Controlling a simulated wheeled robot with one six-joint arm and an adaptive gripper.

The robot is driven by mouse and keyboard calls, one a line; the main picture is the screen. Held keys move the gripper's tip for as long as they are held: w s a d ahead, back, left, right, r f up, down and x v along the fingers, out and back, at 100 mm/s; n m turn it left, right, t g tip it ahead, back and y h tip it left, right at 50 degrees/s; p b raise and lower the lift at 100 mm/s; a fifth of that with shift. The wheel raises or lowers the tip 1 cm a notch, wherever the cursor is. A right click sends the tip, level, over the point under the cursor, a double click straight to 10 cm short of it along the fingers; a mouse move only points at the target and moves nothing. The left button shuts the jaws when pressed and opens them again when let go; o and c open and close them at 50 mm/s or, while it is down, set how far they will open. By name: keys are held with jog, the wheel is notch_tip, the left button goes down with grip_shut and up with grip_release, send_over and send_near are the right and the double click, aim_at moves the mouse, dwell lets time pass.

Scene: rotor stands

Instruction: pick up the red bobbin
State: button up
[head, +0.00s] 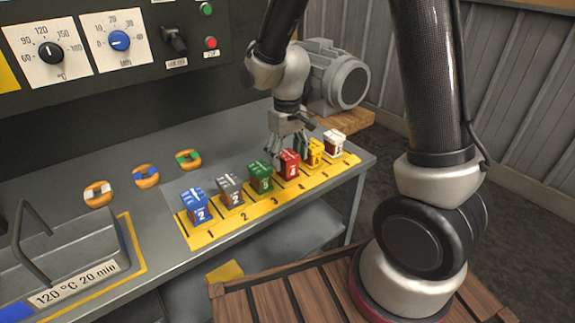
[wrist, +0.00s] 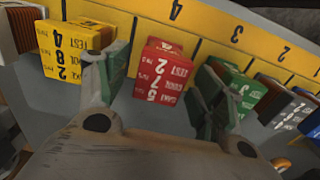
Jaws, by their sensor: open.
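The red bobbin (head: 289,164) stands on the yellow numbered strip in a row of coloured bobbins, between the green bobbin (head: 261,177) and the yellow bobbin (head: 314,152). In the wrist view the red bobbin (wrist: 164,72) shows a white printed label and lies between my fingers. My gripper (head: 288,148) is open and empty, pointing down over the red bobbin. In the wrist view my gripper (wrist: 158,78) has one finger on the yellow bobbin's side and the other on the green bobbin's side, with gaps to the red one. The lower part of the red bobbin is hidden.
The yellow strip (head: 240,222) also holds a blue bobbin (head: 194,207), a grey bobbin (head: 229,191) and a white bobbin (head: 334,143). Orange rings lie to the left on the grey bench. A metal tray (head: 60,262) is at front left. A grey motor (head: 334,76) stands behind.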

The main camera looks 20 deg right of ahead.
aim_at(288, 165)
notch_tip(288, 165, down, 4)
jog(key=shift+s+r, duration=0.1)
jog(key=shift+r, duration=0.05)
jog(key=c, duration=1.3)
jog(key=shift+r, duration=0.15)
